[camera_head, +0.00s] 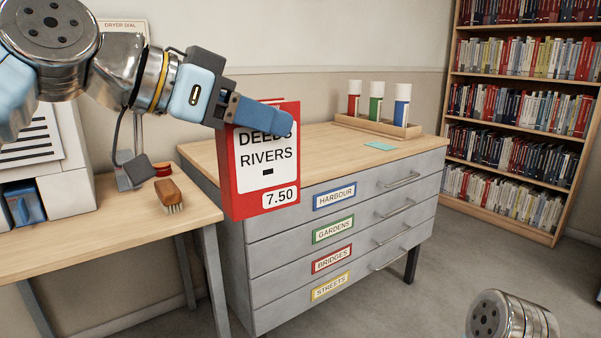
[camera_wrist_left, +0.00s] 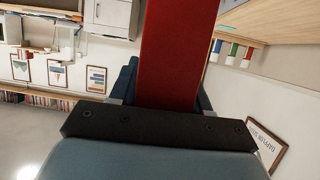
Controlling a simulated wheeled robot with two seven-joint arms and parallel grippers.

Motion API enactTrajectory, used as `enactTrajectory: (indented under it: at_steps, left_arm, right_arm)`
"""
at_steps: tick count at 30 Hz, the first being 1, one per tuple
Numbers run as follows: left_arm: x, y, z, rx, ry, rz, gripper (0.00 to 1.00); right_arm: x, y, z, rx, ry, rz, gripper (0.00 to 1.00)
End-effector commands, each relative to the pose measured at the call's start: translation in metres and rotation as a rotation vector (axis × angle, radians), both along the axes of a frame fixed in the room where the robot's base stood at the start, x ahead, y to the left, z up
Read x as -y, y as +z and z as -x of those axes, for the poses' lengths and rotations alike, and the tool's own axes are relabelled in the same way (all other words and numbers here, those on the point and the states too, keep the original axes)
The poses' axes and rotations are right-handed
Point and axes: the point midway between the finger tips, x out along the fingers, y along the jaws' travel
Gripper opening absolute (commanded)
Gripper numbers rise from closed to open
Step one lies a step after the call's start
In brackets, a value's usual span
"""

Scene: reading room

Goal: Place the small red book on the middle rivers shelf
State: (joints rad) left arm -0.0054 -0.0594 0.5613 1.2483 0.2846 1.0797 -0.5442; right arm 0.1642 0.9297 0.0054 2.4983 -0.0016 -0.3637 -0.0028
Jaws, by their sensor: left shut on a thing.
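A red book (camera_head: 286,196) with a white label reading "DEEDS RIVERS" and "7.50" hangs upright in the head view. My left gripper (camera_head: 262,115) is shut on its upper part and holds it in front of the drawer cabinet, with part of the title covered by a finger. In the left wrist view the red book (camera_wrist_left: 176,55) stands between the dark blue fingers. A bookcase (camera_head: 555,237) with several full shelves is at the right; its rows hold dark red, blue and white books. No rivers label is readable on it. My right gripper is not visible.
A grey drawer cabinet (camera_head: 275,253) labelled harbour, gardens, bridges and streets stands in the middle. A tray (camera_head: 400,130) with three coloured tubes is on its top. A brush (camera_head: 171,194) lies on the left table (camera_head: 110,228). Open floor (camera_head: 420,285) lies before the bookcase.

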Motion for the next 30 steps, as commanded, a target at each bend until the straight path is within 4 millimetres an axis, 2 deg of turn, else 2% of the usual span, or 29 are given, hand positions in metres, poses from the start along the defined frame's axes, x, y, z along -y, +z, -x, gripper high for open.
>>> enactTrajectory:
  at_steps: [10,17,20,23,27,30]
  left_arm:
    - [0.002,-0.026,-0.043,-0.001,0.07,0.001,0.0]
    - [-0.001,-0.062,-0.089,-0.005,0.156,-0.001,0.0]
    - [-0.003,-0.084,-0.112,-0.003,0.207,-0.001,0.0]
    - [-0.01,-0.116,-0.14,-0.005,0.277,-0.003,0.0]
    - [-0.024,-0.173,-0.177,-0.005,0.396,-0.005,0.0]
    - [-0.032,-0.202,-0.192,-0.002,0.46,-0.004,0.0]
  right_arm:
    - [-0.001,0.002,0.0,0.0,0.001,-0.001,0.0]
    - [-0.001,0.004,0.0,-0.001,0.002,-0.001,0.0]
    - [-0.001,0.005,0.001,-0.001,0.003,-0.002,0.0]
    - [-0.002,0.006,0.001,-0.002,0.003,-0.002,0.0]
    - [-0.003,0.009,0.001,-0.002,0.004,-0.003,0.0]
    - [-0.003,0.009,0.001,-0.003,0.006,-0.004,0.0]
